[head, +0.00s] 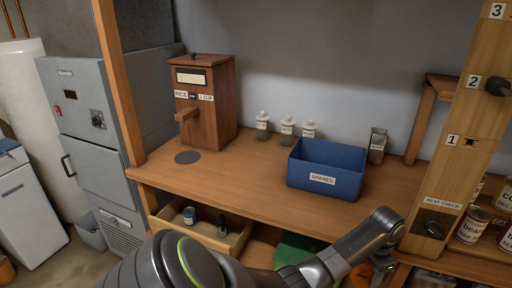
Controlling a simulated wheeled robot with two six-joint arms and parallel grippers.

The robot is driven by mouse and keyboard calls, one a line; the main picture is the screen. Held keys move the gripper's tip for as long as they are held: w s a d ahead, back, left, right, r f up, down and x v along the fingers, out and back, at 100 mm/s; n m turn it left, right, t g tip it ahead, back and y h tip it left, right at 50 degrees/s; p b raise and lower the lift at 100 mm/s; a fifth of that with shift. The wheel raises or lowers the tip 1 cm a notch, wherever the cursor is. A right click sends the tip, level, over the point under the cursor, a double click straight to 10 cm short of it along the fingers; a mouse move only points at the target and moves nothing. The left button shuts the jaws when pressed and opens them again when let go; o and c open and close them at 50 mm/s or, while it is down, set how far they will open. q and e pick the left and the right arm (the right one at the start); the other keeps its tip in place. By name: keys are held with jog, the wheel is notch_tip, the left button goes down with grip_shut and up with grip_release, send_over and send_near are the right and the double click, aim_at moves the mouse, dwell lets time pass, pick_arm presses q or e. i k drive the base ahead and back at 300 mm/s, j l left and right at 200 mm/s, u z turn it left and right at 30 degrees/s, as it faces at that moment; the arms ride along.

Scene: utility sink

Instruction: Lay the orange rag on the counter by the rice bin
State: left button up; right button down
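A patch of bright orange (361,274), which looks like part of the orange rag, shows low at the front, below the counter edge and mostly behind my arm. The rice bin (207,104) is a brown wooden dispenser with a spout, standing at the back left of the counter (255,178). My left arm crosses the bottom of the view and bends down by the orange patch. Its fingers are hidden or too dark to make out, so I cannot tell whether they hold the orange thing. My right gripper is not in view.
A dark round disc (188,157) lies under the spout. A blue bin (327,166) marked SPARES and several white-topped shakers (287,127) stand on the counter. An open drawer (205,231) juts out below. The counter's middle and front left are clear.

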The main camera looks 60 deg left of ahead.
aim_at(238, 180)
jog(key=k+j+u, duration=0.1)
jog(key=j, duration=0.25)
jog(key=k+j+u, duration=0.1)
jog(key=j, duration=0.25)
jog(key=k+j+u, duration=0.1)
jog(key=j, duration=0.25)
jog(key=k+j+u, duration=0.1)
jog(key=j, duration=0.25)
jog(key=k, duration=0.05)
